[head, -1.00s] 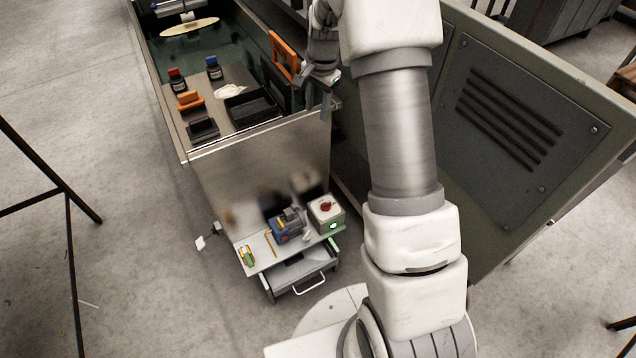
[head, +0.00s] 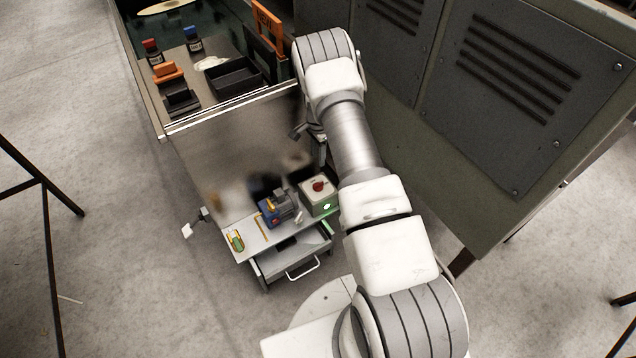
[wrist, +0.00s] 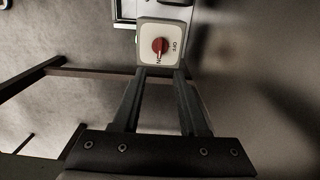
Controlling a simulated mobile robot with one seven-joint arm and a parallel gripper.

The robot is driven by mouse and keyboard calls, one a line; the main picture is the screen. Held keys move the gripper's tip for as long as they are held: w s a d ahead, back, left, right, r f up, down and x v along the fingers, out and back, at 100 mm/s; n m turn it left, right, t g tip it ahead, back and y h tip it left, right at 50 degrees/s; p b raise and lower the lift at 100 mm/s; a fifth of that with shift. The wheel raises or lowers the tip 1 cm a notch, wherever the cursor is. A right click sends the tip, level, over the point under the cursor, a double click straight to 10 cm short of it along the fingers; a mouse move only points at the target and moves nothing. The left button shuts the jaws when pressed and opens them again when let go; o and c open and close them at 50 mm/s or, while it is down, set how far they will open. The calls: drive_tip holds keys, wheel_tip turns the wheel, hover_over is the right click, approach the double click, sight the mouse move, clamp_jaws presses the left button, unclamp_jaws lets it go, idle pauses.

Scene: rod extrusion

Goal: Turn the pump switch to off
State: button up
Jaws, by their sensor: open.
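The pump switch is a pale box (head: 318,194) with a red knob (head: 319,186) on top and a lit green lamp on its side, at the right end of the small cart. In the wrist view the switch's white face (wrist: 149,29) shows a red knob (wrist: 160,46), with ON and OFF printed beside it. The knob's mark seems to point towards ON. My gripper (wrist: 160,72) is open and empty, its two fingers pointing at the near edge of the switch. In the head view my gripper is mostly hidden behind my arm, above the switch.
The cart top (head: 247,245) also carries a blue pump-like device (head: 272,210) left of the switch and a green-and-yellow item (head: 236,240). The cart's drawer (head: 295,258) is pulled open. A steel tank wall (head: 230,140) stands behind, and a large grey-green cabinet (head: 480,180) on the right.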

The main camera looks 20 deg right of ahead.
sight(318, 183)
wheel_tip(318, 183, down, 14)
drive_tip(key=b, duration=0.4)
drive_tip(key=shift+r, duration=0.1)
clamp_jaws()
